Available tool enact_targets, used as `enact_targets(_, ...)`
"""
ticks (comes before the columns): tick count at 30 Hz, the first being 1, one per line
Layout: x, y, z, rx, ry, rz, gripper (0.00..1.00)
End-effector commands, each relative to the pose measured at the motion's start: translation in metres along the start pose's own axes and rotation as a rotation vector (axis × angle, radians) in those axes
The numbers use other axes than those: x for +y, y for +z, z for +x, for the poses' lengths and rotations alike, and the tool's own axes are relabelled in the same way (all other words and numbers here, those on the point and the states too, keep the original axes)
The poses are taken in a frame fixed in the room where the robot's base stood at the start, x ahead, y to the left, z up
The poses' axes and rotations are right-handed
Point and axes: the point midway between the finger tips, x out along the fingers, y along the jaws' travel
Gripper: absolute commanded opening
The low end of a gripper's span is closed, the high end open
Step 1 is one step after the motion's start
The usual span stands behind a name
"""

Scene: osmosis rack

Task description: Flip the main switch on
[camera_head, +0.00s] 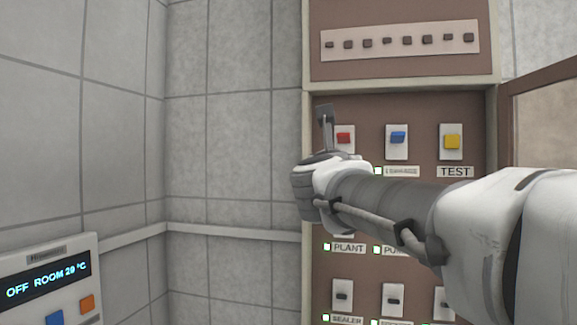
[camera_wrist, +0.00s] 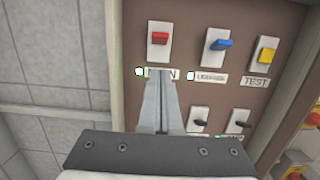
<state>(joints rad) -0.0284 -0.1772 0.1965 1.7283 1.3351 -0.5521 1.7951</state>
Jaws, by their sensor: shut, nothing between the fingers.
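The main switch is a red rocker (camera_head: 344,138) on a white plate, at the left of the panel's upper switch row. It also shows in the wrist view (camera_wrist: 159,38), where the label below it (camera_wrist: 170,73) is partly covered by my fingers. I cannot tell for certain whether the rocker is up or down. My gripper (camera_head: 325,108) is shut and empty. In the head view it points up, just left of the red switch. In the wrist view its fingertips (camera_wrist: 162,77) lie below the switch plate, over the label. Contact cannot be judged.
A blue switch (camera_head: 397,137) and a yellow switch (camera_head: 452,141) labelled TEST sit to the right. Dark switches (camera_head: 342,296) are lower down. An open cabinet door (camera_head: 545,125) stands at right. A wall display (camera_head: 45,278) reads OFF ROOM 29 °C. Tiled wall fills the left.

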Motion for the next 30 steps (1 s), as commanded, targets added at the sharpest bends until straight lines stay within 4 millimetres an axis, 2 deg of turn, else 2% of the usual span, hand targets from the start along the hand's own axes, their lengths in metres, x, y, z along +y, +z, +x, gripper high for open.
enact_targets(3,0.001,0.007,-0.019,-0.002,0.002,0.001,0.00)
enact_targets(9,0.001,0.012,-0.034,0.000,0.002,-0.001,0.00)
enact_targets(25,0.001,0.013,-0.036,0.000,0.002,-0.003,0.00)
enact_targets(28,0.003,0.013,-0.039,-0.009,0.028,-0.067,0.00)
enact_targets(30,0.009,0.010,-0.044,-0.023,0.077,-0.190,0.00)
